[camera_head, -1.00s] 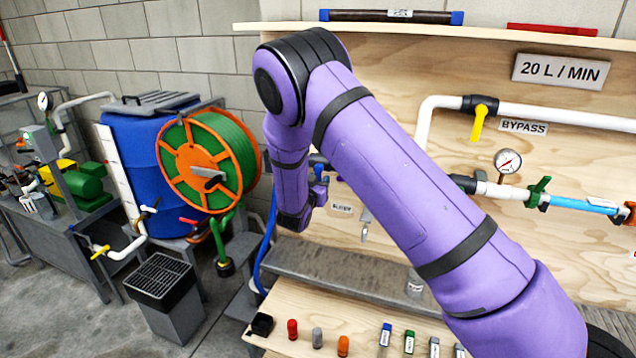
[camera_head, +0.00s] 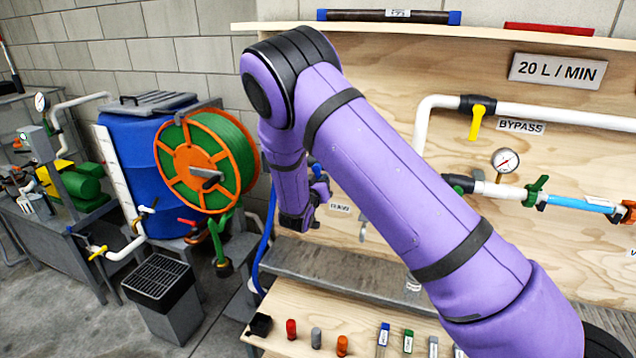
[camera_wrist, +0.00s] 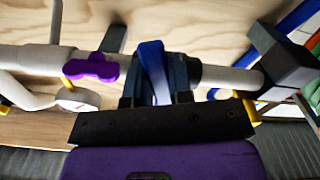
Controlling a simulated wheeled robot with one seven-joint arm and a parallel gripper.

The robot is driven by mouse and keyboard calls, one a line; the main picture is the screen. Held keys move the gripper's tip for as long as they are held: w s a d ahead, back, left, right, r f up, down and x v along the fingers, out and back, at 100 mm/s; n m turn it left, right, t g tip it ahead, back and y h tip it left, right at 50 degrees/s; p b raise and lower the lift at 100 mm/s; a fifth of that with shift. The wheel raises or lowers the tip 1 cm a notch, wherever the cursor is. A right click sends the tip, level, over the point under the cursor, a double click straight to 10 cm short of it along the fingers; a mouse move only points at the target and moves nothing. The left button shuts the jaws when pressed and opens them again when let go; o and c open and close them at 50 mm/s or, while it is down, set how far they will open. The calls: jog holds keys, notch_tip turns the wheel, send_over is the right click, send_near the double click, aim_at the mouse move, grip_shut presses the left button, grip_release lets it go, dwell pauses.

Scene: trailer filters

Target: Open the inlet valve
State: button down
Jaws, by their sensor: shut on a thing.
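In the wrist view a valve with a blue handle (camera_wrist: 152,66) sits on a pale pipe (camera_wrist: 228,79). The handle lies across the pipe there. My gripper (camera_wrist: 156,97) is shut on the blue handle, one dark finger on each side of it. In the head view my gripper (camera_head: 319,190) is at the board, left of the middle, and my arm hides most of the valve. A small label (camera_head: 341,208) beside it is too blurred to read, so I cannot confirm that this is the inlet valve.
A purple knob (camera_wrist: 92,68) and a gauge (camera_wrist: 72,100) sit left of the handle in the wrist view. A grey block (camera_wrist: 280,58) stands to the right. Below the board are a metal ledge (camera_head: 340,270) and a wooden shelf (camera_head: 300,300) with several small coloured items.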

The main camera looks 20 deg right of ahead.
jog(key=shift+s+d+r+n, duration=0.1)
jog(key=shift+d+n, duration=0.05)
jog(key=shift+n, duration=0.35)
jog(key=shift+s+d+n, duration=0.1)
jog(key=shift+n, duration=0.4)
jog(key=c, duration=1)
grip_release()
